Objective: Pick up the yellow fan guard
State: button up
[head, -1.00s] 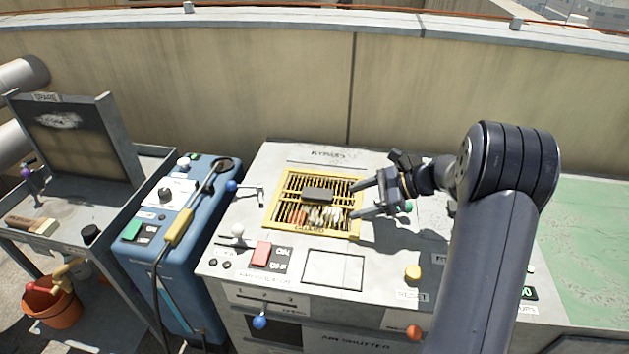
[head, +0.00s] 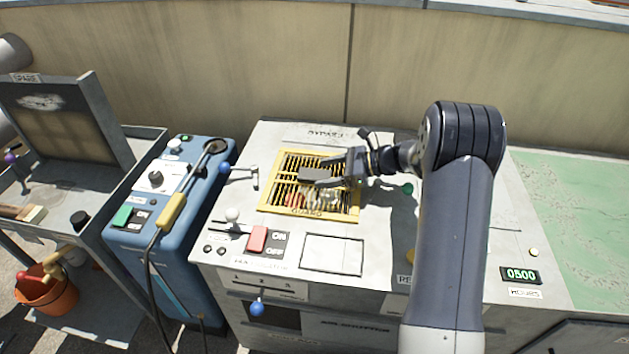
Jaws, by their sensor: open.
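The yellow fan guard (head: 285,209) is a square grille with a yellow frame, lying flat on top of the grey condenser panel. A dark block-like handle (head: 314,175) sits at its middle. Whitish and reddish shapes show through its bars. My gripper (head: 335,172) reaches in from the right over the guard, with its jaws open and pointing left. Its fingertips are at the right end of the dark handle. I cannot tell whether they touch it. The guard's right edge is partly hidden by the gripper.
The grey panel (head: 215,258) carries a red switch (head: 257,239), a white-knobbed lever (head: 232,214) and a green knob (head: 407,188). A blue machine (head: 160,240) with a yellow-handled wand (head: 172,211) stands left. Further left is a grey cart (head: 75,185). A wall rises behind.

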jog(key=shift+x, duration=1.15)
jog(key=shift+c, duration=0.4)
jog(key=c, duration=1.2)
jog(key=shift+r, duration=0.1)
jog(key=shift+c, duration=0.2)
